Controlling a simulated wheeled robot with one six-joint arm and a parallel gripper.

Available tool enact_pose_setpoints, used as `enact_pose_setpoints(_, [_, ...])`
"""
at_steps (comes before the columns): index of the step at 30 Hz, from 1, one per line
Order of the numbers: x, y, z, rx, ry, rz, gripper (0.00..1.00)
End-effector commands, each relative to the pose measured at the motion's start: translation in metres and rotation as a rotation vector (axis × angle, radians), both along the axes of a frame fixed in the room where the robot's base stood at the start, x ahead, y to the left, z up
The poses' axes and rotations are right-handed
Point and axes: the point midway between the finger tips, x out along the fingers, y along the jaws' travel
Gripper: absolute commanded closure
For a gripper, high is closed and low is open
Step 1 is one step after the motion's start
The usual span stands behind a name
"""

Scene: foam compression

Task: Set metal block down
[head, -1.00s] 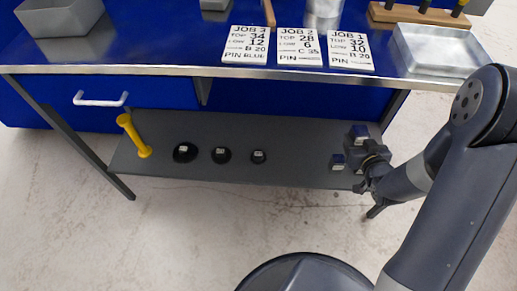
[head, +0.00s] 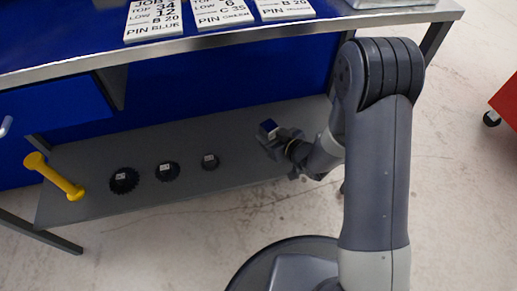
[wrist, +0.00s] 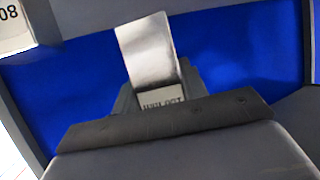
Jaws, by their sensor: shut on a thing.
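The metal block (wrist: 148,50) is a shiny grey block in the middle of the wrist view, with a pale label (wrist: 162,99) low on it, partly cut off by my gripper. My gripper (wrist: 160,92) is shut on this block. In the head view my gripper (head: 272,137) is over the right part of the lower shelf (head: 225,177). A small block with a blue-looking top (head: 268,127) shows at its fingertips. I cannot tell the gap between block and shelf.
Several black round pieces, one a toothed gear (head: 124,180), and a yellow dumbbell-shaped bar (head: 55,177) lie on the shelf's left. The bench top (head: 230,37) overhangs it, with job cards (head: 153,18). A red cabinet (head: 507,100) stands far right. A pale "08" piece (wrist: 15,28) shows top left.

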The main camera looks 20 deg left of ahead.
Motion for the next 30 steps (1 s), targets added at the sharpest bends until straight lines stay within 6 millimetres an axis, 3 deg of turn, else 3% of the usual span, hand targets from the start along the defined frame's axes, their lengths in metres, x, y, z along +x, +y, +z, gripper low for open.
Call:
enact_pose_setpoints(1, [0.0, 0.0, -0.016, 0.002, 0.0, 0.001, 1.0])
enact_pose_setpoints(3, [0.0, 0.0, -0.026, 0.001, 0.0, 0.0, 1.0])
enact_pose_setpoints(11, [0.001, 0.0, -0.045, 0.002, -0.002, -0.001, 1.0])
enact_pose_setpoints(16, [0.001, 0.0, -0.07, 0.002, -0.001, -0.001, 1.0])
enact_pose_setpoints(29, [0.001, 0.0, -0.076, 0.002, -0.002, -0.001, 1.0])
enact_pose_setpoints(30, [0.0, 0.0, -0.077, 0.001, -0.001, 0.0, 0.58])
